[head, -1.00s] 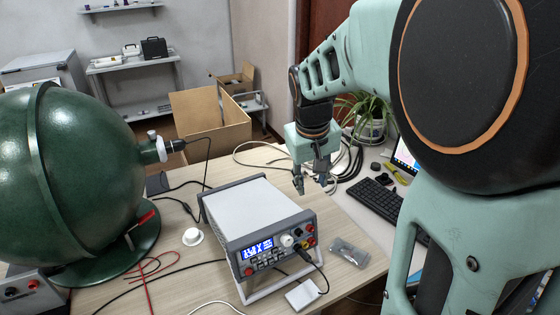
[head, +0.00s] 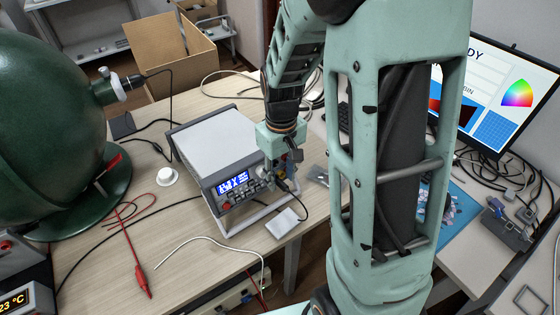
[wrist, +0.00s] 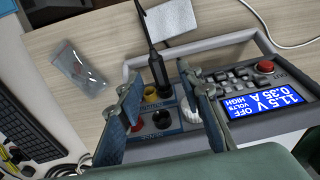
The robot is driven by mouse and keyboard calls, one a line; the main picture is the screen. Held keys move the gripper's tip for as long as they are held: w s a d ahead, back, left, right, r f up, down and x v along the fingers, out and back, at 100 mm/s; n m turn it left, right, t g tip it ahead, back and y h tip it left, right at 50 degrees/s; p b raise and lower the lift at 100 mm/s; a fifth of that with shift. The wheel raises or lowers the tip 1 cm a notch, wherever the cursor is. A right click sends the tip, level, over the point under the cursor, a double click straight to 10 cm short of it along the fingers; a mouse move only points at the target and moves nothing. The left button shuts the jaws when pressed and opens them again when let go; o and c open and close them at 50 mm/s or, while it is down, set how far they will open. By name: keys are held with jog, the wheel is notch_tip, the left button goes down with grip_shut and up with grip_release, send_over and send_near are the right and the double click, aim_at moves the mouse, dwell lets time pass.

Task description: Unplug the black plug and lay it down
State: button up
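The power supply (head: 215,138) stands on the table with its lit display facing front. The black plug (wrist: 157,68) sits upright at its front panel, beside a yellow terminal, with its black cable running off past the panel. In the head view the plug (head: 281,186) shows small, just below my gripper (head: 281,162). My gripper (wrist: 160,82) is open in the wrist view, one finger on each side of the plug and terminals. I see no finger touching the plug. The head view partly hides the fingers against the panel.
Some table in front is clear.

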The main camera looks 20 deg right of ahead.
jog(key=shift+f, duration=0.8)
jog(key=shift+c, duration=0.3)
grip_shut()
